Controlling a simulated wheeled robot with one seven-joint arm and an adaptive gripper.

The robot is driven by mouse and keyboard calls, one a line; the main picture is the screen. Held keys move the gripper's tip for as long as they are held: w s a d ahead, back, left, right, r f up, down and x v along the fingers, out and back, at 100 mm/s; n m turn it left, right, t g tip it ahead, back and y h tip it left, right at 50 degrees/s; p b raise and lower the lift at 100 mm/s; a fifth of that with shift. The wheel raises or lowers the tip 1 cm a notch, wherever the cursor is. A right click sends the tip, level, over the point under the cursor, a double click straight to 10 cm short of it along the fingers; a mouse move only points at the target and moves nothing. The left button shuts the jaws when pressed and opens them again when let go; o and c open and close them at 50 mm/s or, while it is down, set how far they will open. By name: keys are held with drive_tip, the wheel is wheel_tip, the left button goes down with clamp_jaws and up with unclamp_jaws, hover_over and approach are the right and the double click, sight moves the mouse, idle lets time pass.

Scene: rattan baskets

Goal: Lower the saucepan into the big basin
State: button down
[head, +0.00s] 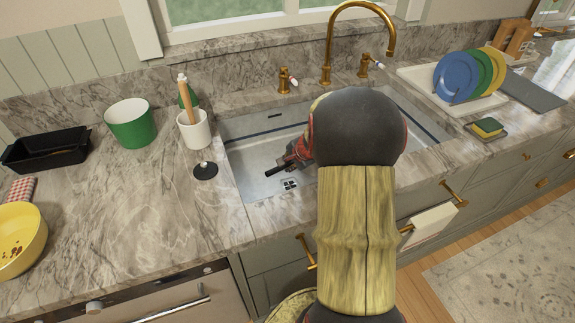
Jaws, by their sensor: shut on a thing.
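The big basin (252,178) is the pale sink set into the marble counter, with a drain near its front. My arm covers the middle and right of it. My gripper (290,162) shows partly at the left of the arm, over the basin. It is shut on a short dark bar, which looks like the handle of the saucepan (273,171). The saucepan's body cannot be seen; my arm hides that area. I cannot tell how high it is above the basin floor.
A gold faucet (326,50) rises behind the basin. A white utensil crock (194,130), a green pot (130,123) and a black stopper (205,170) stand left. A dish rack with colored plates (456,77) and a sponge (488,127) are right.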

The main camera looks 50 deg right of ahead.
drive_tip(key=c, duration=1.7)
unclamp_jaws()
drive_tip(key=shift+f, duration=0.1)
drive_tip(key=v, duration=1.2)
drive_tip(key=w+a+r+n+y+p, duration=0.1)
drive_tip(key=a+r+n, duration=0.4)
drive_tip(key=a, duration=0.5)
drive_tip(key=w+a+r+n+y+p, duration=0.15)
drive_tip(key=a+r+n, duration=0.35)
drive_tip(key=a, duration=0.5)
drive_tip(key=s+a+r+n+p, duration=0.1)
drive_tip(key=s+a+r+n, duration=0.1)
drive_tip(key=s+a+n, duration=0.1)
drive_tip(key=s+a+r+n+p, duration=0.1)
drive_tip(key=s+a+r+n, duration=0.2)
drive_tip(key=a, duration=0.5)
drive_tip(key=s+a+r+n+p, duration=0.1)
drive_tip(key=s+a+r+n, duration=0.2)
drive_tip(key=s+a+n, duration=0.2)
drive_tip(key=shift+s+a+g+h, duration=0.25)
drive_tip(key=shift+s+a+g, duration=0.15)
drive_tip(key=shift+s, duration=0.05)
